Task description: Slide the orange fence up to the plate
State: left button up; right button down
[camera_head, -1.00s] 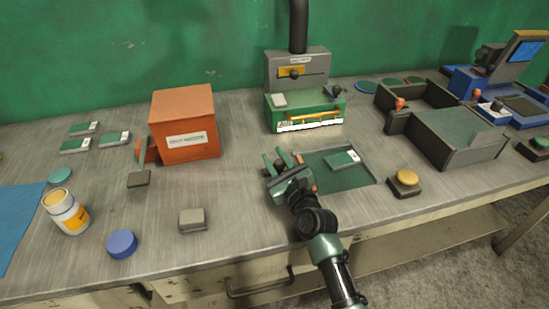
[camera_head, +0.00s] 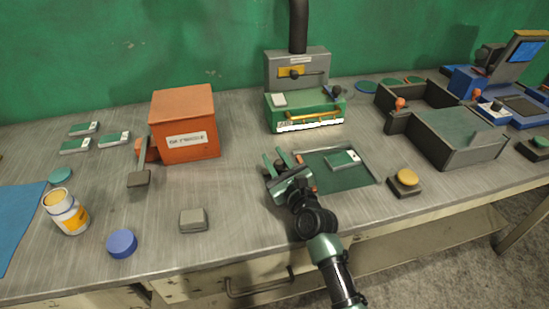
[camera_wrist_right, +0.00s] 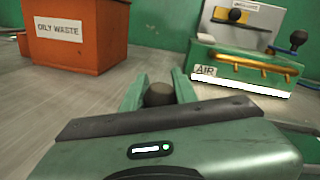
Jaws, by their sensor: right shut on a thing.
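The orange fence shows only as small orange bits (camera_head: 299,158) beside my right gripper, at the left edge of a green recessed bed (camera_head: 350,178). The rest of it is hidden behind the gripper. The plate (camera_head: 343,159), a small green card with a white label, lies on the bed to the right, with a gap of bare green between. My right gripper (camera_head: 276,160) is shut on a dark round knob (camera_wrist_right: 159,94), seen between its green fingers in the right wrist view. How the knob joins the fence is hidden. My left gripper is not in view.
A green machine (camera_head: 306,124) with a yellow-orange bar stands behind the bed. A yellow button (camera_head: 407,178) and dark trays (camera_head: 455,138) are at right. An orange oily waste box (camera_head: 185,122), a jar (camera_head: 66,212) and a blue disc (camera_head: 122,243) are at left.

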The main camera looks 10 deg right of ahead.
jog(key=d, duration=0.7)
jog(key=shift+w, duration=0.1)
jog(key=c, duration=1.1)
grip_release()
jog(key=shift+d, duration=0.1)
jog(key=s, duration=0.2)
jog(key=s+d, duration=0.1)
jog(key=s, duration=0.4)
jog(key=shift+s+d+b, duration=0.25)
jog(key=shift+s+b, duration=0.1)
